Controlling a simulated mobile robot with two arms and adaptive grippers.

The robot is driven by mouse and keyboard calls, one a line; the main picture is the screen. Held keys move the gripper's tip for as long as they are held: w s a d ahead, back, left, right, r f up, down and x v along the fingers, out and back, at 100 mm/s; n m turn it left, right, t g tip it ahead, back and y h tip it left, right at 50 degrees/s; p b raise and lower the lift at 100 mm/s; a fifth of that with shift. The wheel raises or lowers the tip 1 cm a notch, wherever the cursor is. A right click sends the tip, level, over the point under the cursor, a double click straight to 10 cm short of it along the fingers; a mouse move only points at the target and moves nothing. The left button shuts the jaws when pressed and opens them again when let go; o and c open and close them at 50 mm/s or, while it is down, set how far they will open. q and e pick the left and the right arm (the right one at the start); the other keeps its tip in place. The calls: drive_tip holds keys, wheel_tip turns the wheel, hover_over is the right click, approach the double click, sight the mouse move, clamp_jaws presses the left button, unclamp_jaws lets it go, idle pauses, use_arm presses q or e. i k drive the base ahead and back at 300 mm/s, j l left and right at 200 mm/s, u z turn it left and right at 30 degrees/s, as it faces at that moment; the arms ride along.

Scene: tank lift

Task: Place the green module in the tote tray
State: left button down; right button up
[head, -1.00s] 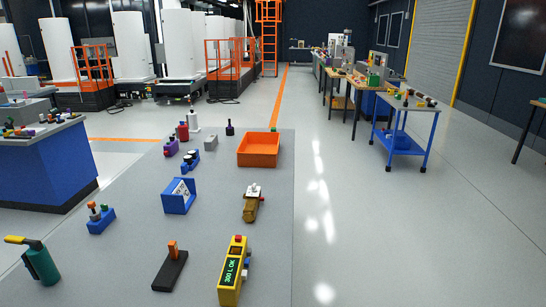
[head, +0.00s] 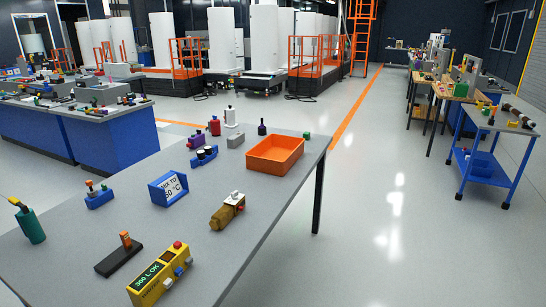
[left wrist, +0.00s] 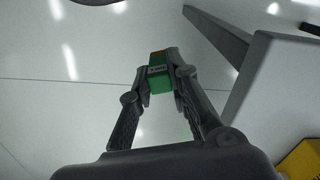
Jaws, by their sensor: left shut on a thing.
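The green module (left wrist: 159,83) is between the fingertips of my left gripper (left wrist: 160,76) in the left wrist view. It is a small green block with a pale label band and an orange-brown top end. Bare pale floor shows behind it. The orange tote tray (head: 275,156), an open box, sits at the far right end of the grey table in the head view; its visible inside looks empty. Neither gripper shows in the head view. My right gripper is in no view.
The grey table (head: 215,262) carries a yellow display box (head: 160,274), a brown device (head: 228,211), a blue sign block (head: 168,188) and several small items. A small green thing (head: 306,136) is just behind the tray. Open floor (head: 390,240) lies to the right.

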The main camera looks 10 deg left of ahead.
sight(276, 159)
drive_tip(key=i+l+u, duration=0.3)
drive_tip(key=i+l, duration=0.35)
drive_tip(key=i+l+u, duration=0.25)
drive_tip(key=i+l, duration=0.5)
drive_tip(key=l, duration=0.1)
